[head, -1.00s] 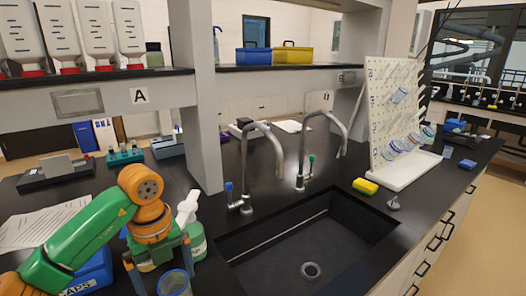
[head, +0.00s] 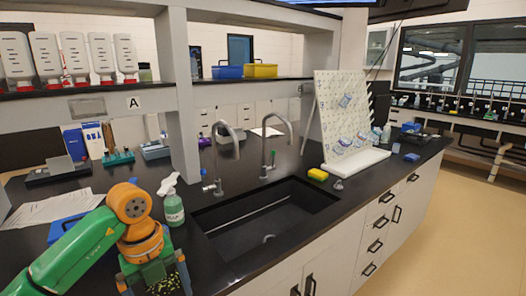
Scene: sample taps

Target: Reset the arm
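My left arm, green with orange joints, comes in from the lower left. Its gripper (head: 155,279) points down at the bottom edge, in front of the counter, with its fingers apart. The fingertips are near or past the edge of the picture. A dark patch with yellow specks shows between the fingers; I cannot tell what it is. My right arm and gripper are not in view.
A spray bottle (head: 173,207) with green liquid stands just behind the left gripper. A blue box (head: 64,229) and papers (head: 50,208) lie to the left. The sink (head: 262,221), two taps, a yellow sponge (head: 317,174) and a pegboard rack (head: 342,115) are to the right.

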